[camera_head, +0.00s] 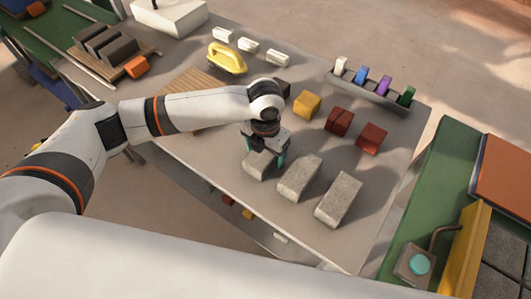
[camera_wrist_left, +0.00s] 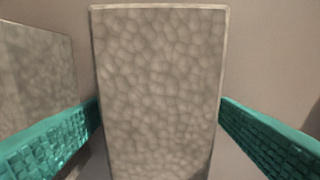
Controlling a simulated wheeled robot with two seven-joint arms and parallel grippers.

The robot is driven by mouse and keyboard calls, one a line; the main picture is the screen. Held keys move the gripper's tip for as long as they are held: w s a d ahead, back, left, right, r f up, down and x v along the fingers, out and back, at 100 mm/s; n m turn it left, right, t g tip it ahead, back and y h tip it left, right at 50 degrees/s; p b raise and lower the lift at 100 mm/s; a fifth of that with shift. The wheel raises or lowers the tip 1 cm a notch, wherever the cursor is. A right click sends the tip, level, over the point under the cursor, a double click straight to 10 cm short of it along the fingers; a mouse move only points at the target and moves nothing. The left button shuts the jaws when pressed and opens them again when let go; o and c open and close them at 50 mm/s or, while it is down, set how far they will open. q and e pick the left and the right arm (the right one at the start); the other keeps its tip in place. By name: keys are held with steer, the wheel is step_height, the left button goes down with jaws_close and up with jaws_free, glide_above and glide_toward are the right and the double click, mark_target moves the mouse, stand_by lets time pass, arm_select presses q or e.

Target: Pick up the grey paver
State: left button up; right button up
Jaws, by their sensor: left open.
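Three grey pavers lie in a row near the front edge of the table. My left gripper (camera_head: 265,155) is over the leftmost grey paver (camera_head: 259,164), with its fingers on either side of it. In the left wrist view this grey paver (camera_wrist_left: 158,90) fills the middle, between the two teal fingers. A gap shows beside the right finger; at the left finger I cannot tell whether it touches. The gripper is open. The other two pavers, the middle one (camera_head: 299,177) and the right one (camera_head: 338,199), lie to its right. My right gripper is not in view.
Yellow (camera_head: 306,104) and dark red blocks (camera_head: 371,138) stand just behind the pavers. A yellow-handled tool (camera_head: 227,58) and a rack of coloured pieces (camera_head: 372,91) are farther back. A green bench (camera_head: 446,170) stands at the right. Bare tabletop lies left of the gripper.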

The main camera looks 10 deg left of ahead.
arm_select(q)
steer(key=shift+c, duration=0.2)
steer(key=c, duration=1.5)
steer(key=shift+w+r, duration=0.1)
steer(key=shift+c, duration=0.8)
